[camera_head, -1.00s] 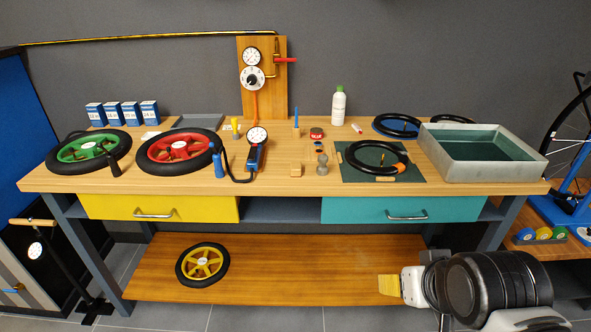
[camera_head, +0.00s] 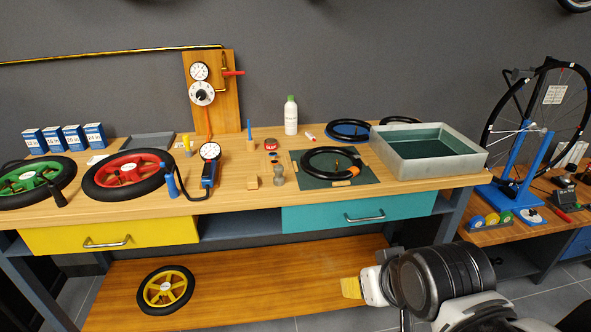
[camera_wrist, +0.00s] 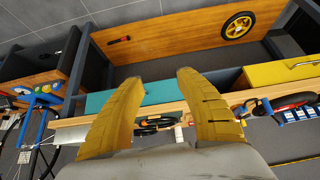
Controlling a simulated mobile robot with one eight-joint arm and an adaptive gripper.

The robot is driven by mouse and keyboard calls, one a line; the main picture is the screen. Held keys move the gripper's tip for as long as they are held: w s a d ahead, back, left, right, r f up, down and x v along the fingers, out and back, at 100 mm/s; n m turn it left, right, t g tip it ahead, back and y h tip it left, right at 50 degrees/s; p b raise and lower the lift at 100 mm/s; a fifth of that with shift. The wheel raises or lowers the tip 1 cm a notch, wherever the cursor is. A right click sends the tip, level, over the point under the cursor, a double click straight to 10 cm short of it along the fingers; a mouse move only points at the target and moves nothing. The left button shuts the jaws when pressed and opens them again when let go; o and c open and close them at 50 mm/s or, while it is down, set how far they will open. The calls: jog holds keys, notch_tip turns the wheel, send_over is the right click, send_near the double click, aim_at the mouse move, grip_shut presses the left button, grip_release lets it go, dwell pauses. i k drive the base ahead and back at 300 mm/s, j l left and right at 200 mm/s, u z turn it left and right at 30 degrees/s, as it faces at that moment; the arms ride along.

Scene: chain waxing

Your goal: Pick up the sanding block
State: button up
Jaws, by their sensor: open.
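My gripper (camera_head: 351,288) has yellow fingers and is low in front of the bench, below the teal drawer and well away from the block. In the wrist view my gripper (camera_wrist: 159,78) is open, with its two fingers apart and nothing between them. I cannot make out the block in the wrist view.
The wooden benchtop (camera_head: 235,205) carries a red wheel (camera_head: 125,172), a gauge pump (camera_head: 209,165), a green mat with a black tyre (camera_head: 333,160) and a metal tray (camera_head: 430,150). The teal drawer (camera_head: 350,213) is shut. A blue wheel stand (camera_head: 515,180) stands at right.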

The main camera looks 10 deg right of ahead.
aim_at(252, 179)
jog(key=i+j+u, duration=0.35)
jog(key=i+j, duration=0.15)
jog(key=i, duration=0.3)
jog(key=i+j+u, duration=0.2)
jog(key=i, duration=0.2)
